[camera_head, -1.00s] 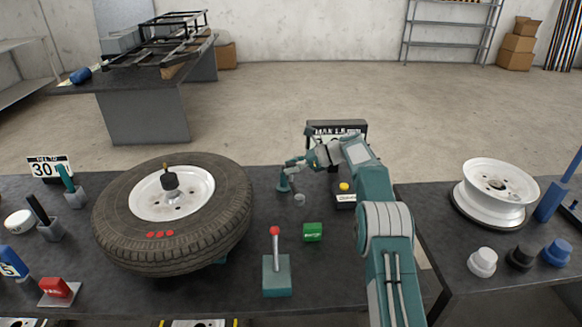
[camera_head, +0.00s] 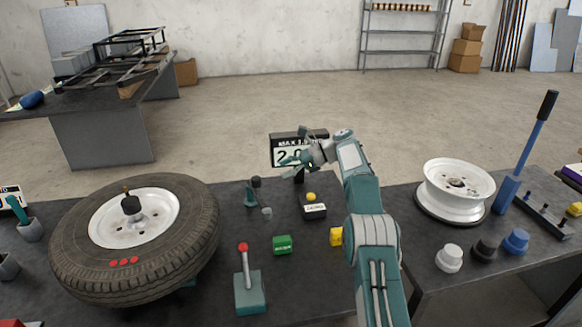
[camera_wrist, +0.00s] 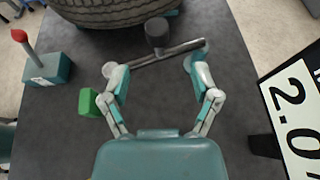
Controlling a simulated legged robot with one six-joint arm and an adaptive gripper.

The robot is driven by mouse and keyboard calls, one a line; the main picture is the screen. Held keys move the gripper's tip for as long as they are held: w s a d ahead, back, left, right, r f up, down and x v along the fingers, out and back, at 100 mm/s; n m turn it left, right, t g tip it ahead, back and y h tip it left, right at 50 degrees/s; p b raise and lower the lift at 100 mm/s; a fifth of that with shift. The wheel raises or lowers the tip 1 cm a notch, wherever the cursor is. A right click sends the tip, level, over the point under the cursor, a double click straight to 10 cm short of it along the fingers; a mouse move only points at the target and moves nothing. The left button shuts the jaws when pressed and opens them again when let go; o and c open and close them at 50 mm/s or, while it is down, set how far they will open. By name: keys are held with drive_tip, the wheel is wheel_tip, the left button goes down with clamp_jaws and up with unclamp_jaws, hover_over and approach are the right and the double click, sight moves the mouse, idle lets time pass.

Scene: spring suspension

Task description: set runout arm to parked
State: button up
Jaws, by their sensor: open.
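The runout arm (camera_head: 250,196) stands on the bench just right of the tire (camera_head: 195,255), with a teal post, a dark knob and a small grey tip. My gripper (camera_head: 289,160) is above and to the right of the arm in the head view. In the wrist view, my gripper (camera_wrist: 151,68) has its fingers spread and empty, with the rod ahead between the tips.
A display (camera_head: 290,153) reading about 2.0 stands behind my gripper. A white rim (camera_head: 455,195) sits on the right bench.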

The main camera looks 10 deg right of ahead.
drive_tip(key=shift+v, duration=1.15)
